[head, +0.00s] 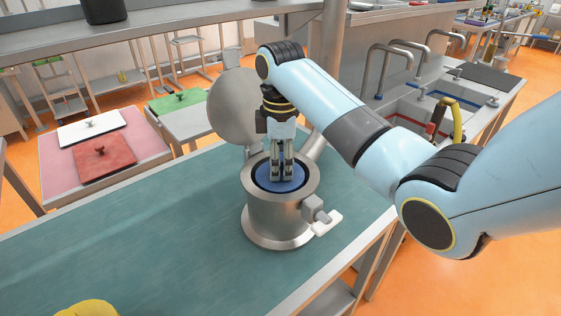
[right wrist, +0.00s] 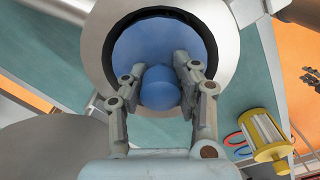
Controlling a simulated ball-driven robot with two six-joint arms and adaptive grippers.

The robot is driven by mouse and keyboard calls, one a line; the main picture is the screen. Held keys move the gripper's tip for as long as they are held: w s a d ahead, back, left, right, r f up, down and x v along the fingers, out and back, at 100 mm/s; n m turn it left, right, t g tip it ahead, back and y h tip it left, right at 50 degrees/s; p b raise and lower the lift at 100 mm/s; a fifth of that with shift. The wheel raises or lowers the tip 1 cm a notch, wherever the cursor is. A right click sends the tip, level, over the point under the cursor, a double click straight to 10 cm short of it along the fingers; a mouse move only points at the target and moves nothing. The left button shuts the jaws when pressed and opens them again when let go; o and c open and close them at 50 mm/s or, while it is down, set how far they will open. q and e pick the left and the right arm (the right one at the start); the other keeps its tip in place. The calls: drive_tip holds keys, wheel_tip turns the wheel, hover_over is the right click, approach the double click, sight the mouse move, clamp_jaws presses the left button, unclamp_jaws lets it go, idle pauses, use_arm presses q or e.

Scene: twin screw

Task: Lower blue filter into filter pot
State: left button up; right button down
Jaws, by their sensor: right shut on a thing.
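The filter pot (head: 262,222) is a metal cylinder with a wide base flange, standing upright on the green-topped table. The blue filter (head: 266,183) shows as a blue disc inside the pot's mouth, within a dark inner ring. In the right wrist view the blue filter (right wrist: 140,45) fills the round opening, with a blue knob (right wrist: 160,87) at its centre. My right gripper (head: 283,178) points straight down into the pot's mouth, its fingers shut on both sides of the knob. The fingers hide part of the disc, and its depth is hard to tell. My left gripper is not in view.
A round metal lid (head: 235,105) stands raised behind the pot. A clamp with a white handle (head: 327,223) sticks out at its front right. A yellow object (head: 87,308) is at the table's near left. The table's left part is clear.

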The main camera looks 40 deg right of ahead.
drive_tip(key=c, duration=0.9)
unclamp_jaws()
